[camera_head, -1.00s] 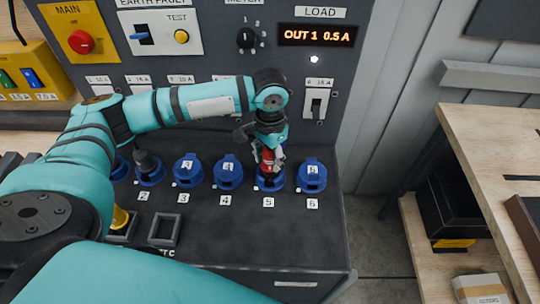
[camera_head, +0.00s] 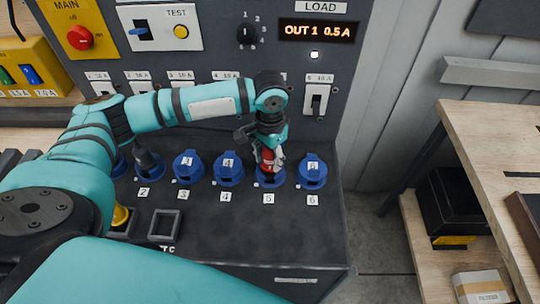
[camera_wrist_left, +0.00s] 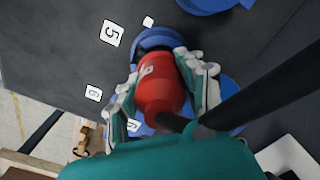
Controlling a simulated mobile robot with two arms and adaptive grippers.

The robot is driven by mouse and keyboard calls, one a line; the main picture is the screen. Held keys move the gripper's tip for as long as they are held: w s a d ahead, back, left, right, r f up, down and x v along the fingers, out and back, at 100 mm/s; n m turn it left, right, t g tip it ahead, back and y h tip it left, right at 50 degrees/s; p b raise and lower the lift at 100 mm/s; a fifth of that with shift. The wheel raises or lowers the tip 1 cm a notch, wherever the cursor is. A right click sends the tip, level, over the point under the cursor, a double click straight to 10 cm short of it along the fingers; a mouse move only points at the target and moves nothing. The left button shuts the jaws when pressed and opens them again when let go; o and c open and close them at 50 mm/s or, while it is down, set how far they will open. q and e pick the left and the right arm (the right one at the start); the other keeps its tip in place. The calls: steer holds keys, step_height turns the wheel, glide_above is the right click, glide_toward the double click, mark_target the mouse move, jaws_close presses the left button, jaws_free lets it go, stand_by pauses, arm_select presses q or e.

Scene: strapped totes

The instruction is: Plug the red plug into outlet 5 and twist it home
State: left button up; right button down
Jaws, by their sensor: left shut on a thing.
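The red plug (camera_head: 268,160) stands at the blue outlet 5 (camera_head: 270,181), in the row of blue outlets on the dark panel. My left gripper (camera_head: 270,158) is shut on the red plug from above. In the left wrist view the red plug (camera_wrist_left: 160,88) sits between both fingers of the gripper (camera_wrist_left: 165,85), with its front end at the blue ring of outlet 5 (camera_wrist_left: 157,40). A black cable runs from the plug's back. How deep the plug sits and how far it is turned cannot be told. My right gripper is not in view.
Outlets 3 (camera_head: 188,167), 4 (camera_head: 228,168) and 6 (camera_head: 313,171) have blue lids. A black plug (camera_head: 147,162) stands in outlet 2. Breaker switches line the upright panel behind, under a display (camera_head: 317,32) reading OUT 1 0.5 A. A wooden bench (camera_head: 490,150) stands at right.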

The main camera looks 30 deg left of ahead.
arm_select(q)
steer(key=shift+f, duration=0.45)
stand_by(0.3)
steer(key=shift+r+m+p, duration=0.1)
steer(key=shift+m+p, duration=0.5)
steer(key=shift+p, duration=0.05)
steer(key=shift+m+p, duration=0.7)
steer(key=shift+p, duration=0.05)
steer(key=shift+m+p, duration=0.65)
steer(key=shift+m, duration=0.05)
steer(key=shift+m+p, duration=0.6)
steer(key=shift+m, duration=0.1)
jaws_close()
steer(key=shift+m, duration=0.3)
